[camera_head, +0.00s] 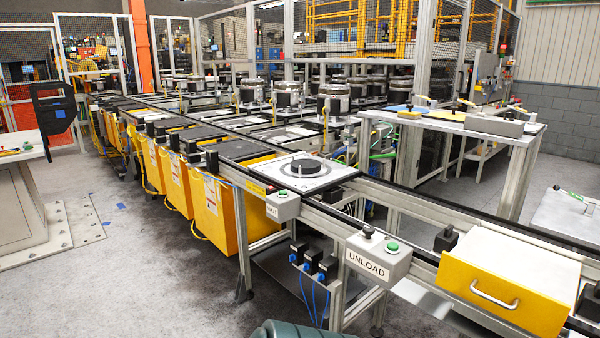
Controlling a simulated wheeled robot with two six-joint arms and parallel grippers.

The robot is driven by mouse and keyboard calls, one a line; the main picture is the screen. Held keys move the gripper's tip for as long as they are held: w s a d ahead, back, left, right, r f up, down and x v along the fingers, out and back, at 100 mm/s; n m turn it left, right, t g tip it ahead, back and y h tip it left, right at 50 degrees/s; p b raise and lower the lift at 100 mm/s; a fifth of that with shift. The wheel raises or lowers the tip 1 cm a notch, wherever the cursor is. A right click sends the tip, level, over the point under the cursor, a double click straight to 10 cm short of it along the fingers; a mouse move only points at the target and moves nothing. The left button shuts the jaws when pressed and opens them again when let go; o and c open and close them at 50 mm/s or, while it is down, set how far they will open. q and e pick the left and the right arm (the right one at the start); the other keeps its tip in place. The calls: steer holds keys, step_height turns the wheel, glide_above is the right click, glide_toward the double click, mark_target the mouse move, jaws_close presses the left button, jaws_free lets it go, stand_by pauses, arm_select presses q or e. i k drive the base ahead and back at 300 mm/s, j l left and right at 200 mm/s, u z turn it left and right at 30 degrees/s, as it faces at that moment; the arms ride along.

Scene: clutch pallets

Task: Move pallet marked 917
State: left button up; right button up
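A white square pallet (327,181) with a black round disc (304,168) on it sits on the conveyor rails, near the middle of the view. No number 917 can be read on it or on anything else, so I cannot tell which pallet bears that mark. Several more pallets with metal cylindrical clutch parts (288,94) stand on the far conveyor line; their markings are too small to read. Neither of my grippers is in view.
An "UNLOAD" button box (378,258) and a smaller button box (283,206) are on the near rail. A yellow-fronted white-topped unit (500,283) with a handle sits on the conveyor at right. A worktable (455,122) stands behind. Grey floor (130,270) is open at left.

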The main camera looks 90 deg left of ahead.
mark_target(306, 175)
steer(key=u, duration=2.75)
steer(key=z, duration=0.4)
steer(key=i+j+z, duration=0.4)
steer(key=j, duration=0.15)
steer(key=i+j+z, duration=0.25)
steer(key=j+z, duration=0.2)
steer(key=j, duration=0.2)
